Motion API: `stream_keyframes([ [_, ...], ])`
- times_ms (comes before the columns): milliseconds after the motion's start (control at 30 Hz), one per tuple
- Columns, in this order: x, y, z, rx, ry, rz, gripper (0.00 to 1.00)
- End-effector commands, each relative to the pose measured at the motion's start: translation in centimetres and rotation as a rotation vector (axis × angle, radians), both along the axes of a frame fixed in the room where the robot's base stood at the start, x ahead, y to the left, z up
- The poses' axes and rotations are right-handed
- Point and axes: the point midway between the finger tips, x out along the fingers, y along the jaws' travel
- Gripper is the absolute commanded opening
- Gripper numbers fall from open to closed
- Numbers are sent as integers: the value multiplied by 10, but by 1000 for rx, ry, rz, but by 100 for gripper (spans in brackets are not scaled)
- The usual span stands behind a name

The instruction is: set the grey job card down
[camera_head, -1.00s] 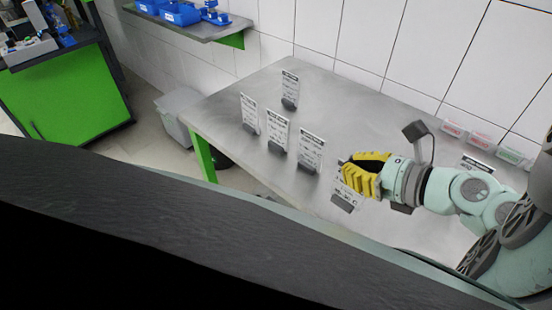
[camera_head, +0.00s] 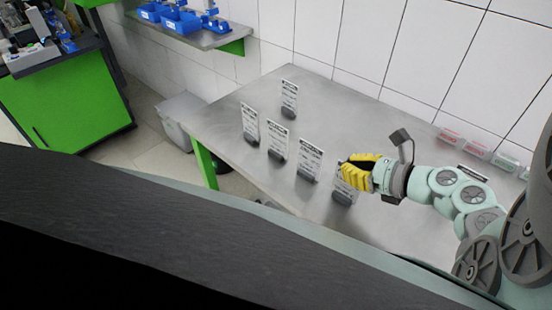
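My gripper (camera_head: 360,171), with yellow fingers, is over the right front part of the steel table (camera_head: 235,130). It is shut on a job card (camera_head: 343,184), white with dark print and a dark grey foot, which I take to be the grey job card. The fingers cover its upper right part. The card stands nearly upright at the near end of a row of similar cards. I cannot tell whether its foot touches the table. The other cards are one at the back (camera_head: 289,97) and three in a slanting line (camera_head: 250,123), (camera_head: 278,140), (camera_head: 309,160).
Small red-labelled and green-labelled boxes (camera_head: 476,150) stand along the tiled wall at the right. A dark flat label (camera_head: 472,173) lies near them. Blue bins (camera_head: 182,20) sit on a wall shelf at the back left. The table middle behind the cards is clear.

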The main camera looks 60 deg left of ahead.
Motion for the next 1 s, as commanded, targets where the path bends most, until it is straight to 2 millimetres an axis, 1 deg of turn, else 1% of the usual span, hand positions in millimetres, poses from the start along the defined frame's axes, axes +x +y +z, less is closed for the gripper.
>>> stream_keyframes([
  [367, -1, 1, -4, 0, -1, 4, 0],
  [467, -1, 1, -2, 0, 0, 3, 8],
  [700, -1, 0, -2, 0, 0, 2, 33],
  [733, -1, 0, -2, 0, 0, 2, 34],
  [1000, 0, 0, 0, 0, 0, 1, 34],
])
